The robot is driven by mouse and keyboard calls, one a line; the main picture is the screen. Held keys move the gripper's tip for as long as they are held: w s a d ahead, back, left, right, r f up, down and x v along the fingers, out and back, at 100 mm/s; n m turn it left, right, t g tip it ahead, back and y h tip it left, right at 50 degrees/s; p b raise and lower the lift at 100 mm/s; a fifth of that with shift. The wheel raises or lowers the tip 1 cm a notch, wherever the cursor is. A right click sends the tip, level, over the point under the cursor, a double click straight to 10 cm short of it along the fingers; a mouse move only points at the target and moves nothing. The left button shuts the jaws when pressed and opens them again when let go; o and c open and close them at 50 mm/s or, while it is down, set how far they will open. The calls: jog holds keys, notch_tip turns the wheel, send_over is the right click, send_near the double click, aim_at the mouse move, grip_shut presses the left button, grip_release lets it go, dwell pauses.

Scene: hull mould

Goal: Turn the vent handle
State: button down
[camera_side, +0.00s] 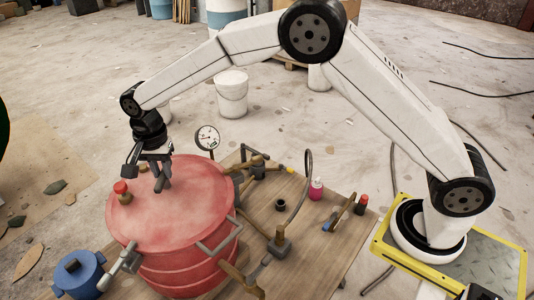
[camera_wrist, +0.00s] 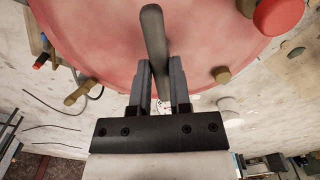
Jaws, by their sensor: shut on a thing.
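The vent handle, a dark grey rounded bar (camera_side: 161,187), stands on the lid of the red pot (camera_side: 185,205). In the wrist view the handle (camera_wrist: 153,28) runs up from between the two fingers. My gripper (camera_side: 158,174) points down over the lid and is shut on this handle. The wrist view shows my gripper's fingers (camera_wrist: 160,68) one on each side of the bar. The lower end of the handle is partly hidden by the fingers. A red-topped brass fitting (camera_side: 121,190) stands on the lid to the left.
A round gauge (camera_side: 208,137) rises behind the pot. A grey latch (camera_side: 122,264) and a blue pot (camera_side: 80,273) are at the front left. The lid's front is clear.

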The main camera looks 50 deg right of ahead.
aim_at(162, 173)
jog(key=n, duration=0.4)
jog(key=shift+n, duration=0.3)
jog(key=n, duration=0.5)
dwell(0.4)
jog(key=c, duration=0.6)
grip_release()
jog(key=shift+o, duration=0.2)
jog(key=shift+r, duration=3.9)
jog(key=shift+d, duration=0.1)
